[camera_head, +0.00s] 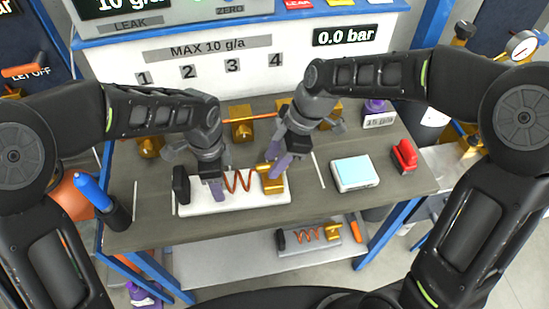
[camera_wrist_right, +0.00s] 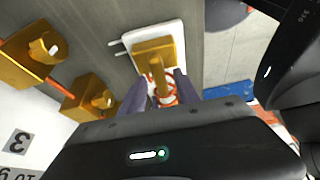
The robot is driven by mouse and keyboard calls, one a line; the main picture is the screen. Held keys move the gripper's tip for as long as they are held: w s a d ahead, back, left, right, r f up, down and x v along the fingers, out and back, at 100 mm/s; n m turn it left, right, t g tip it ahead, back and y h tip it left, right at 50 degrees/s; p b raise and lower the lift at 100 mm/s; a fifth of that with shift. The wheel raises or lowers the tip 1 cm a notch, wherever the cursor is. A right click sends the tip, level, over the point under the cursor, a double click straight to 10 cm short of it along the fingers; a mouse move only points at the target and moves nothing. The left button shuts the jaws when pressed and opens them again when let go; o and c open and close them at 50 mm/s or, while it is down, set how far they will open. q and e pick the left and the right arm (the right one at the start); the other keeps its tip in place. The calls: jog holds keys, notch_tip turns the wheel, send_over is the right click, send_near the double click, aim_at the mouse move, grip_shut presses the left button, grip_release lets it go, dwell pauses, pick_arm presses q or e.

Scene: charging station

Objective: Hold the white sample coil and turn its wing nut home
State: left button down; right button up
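The white sample coil (camera_head: 240,203) lies on the bench: a white plate with a copper coil (camera_head: 240,181), a black end piece (camera_head: 181,184) at the left and a brass block (camera_head: 273,183) at the right. The block also shows in the right wrist view (camera_wrist_right: 153,47). My left gripper (camera_head: 215,188) reaches down at the coil's left part; its grip is hidden. My right gripper (camera_head: 278,166) is at the brass end. In the right wrist view its purple fingers (camera_wrist_right: 160,92) stand apart, with a brass stem, seemingly the wing nut (camera_wrist_right: 158,78), between them.
Brass fittings (camera_head: 240,128) stand behind the coil under the numbered panel. A white box with a light blue top (camera_head: 354,172) and a red object (camera_head: 404,156) are at the right. A blue bottle (camera_head: 91,191) is at the left. Another coil (camera_head: 308,239) lies on the lower shelf.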

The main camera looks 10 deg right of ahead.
jog(key=shift+c, duration=0.2)
grip_shut()
dwell(0.4)
